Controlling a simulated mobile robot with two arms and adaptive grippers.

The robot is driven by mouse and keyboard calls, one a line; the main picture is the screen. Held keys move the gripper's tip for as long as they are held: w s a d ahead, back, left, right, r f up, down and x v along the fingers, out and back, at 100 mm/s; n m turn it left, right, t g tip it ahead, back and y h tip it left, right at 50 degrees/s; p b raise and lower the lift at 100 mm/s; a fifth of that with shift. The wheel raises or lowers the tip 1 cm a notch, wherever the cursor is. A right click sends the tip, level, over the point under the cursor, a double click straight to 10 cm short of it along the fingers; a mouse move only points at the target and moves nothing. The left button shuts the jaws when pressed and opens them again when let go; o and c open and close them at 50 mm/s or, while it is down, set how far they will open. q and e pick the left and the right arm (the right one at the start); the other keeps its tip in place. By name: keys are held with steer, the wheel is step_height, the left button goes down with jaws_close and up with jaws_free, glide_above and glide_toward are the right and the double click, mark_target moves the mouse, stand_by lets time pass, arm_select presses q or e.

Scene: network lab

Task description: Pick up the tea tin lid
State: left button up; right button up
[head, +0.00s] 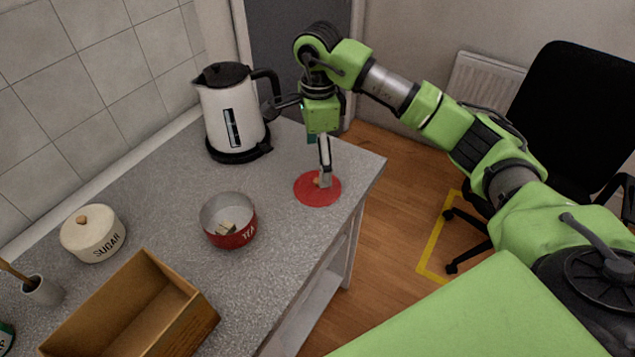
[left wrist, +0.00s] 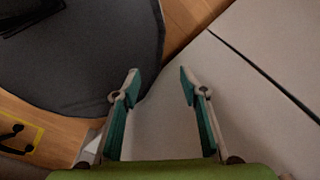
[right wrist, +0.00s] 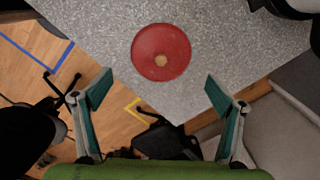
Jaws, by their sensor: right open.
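The tea tin lid (head: 312,194) is a flat red disc with a small wooden knob, lying on the grey counter near its right end. It also shows in the right wrist view (right wrist: 160,52), with the knob near its middle. My left gripper (left wrist: 161,73) is open and empty, away from the counter.
A white kettle (head: 232,112) stands at the back of the counter, near my right gripper. A cream sugar tin (head: 93,233), a wooden box (head: 190,329) and a small grey cup (head: 43,291) are at the left. A black office chair (head: 573,110) stands at the right.

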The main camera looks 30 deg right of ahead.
mark_target(317, 180)
steer(key=shift+w+f, duration=0.1)
steer(key=shift+f, duration=0.55)
steer(key=shift+w+f, duration=0.1)
steer(key=shift+f, duration=0.25)
steer(key=shift+s+f+p, duration=0.2)
steer(key=shift+f+p, duration=0.85)
steer(key=shift+f, duration=0.05)
step_height(317, 180, down, 2)
steer(key=shift+f+p, duration=0.25)
steer(key=shift+p, duration=0.1)
steer(key=shift+w+f, duration=0.1)
steer(key=shift+f, duration=0.15)
arm_select(q)
steer(key=w+r, duration=0.1)
steer(key=r, duration=0.2)
steer(key=shift+w+r, duration=0.1)
steer(key=shift+w, duration=0.3)
arm_select(e)
steer(key=shift+f, duration=0.1)
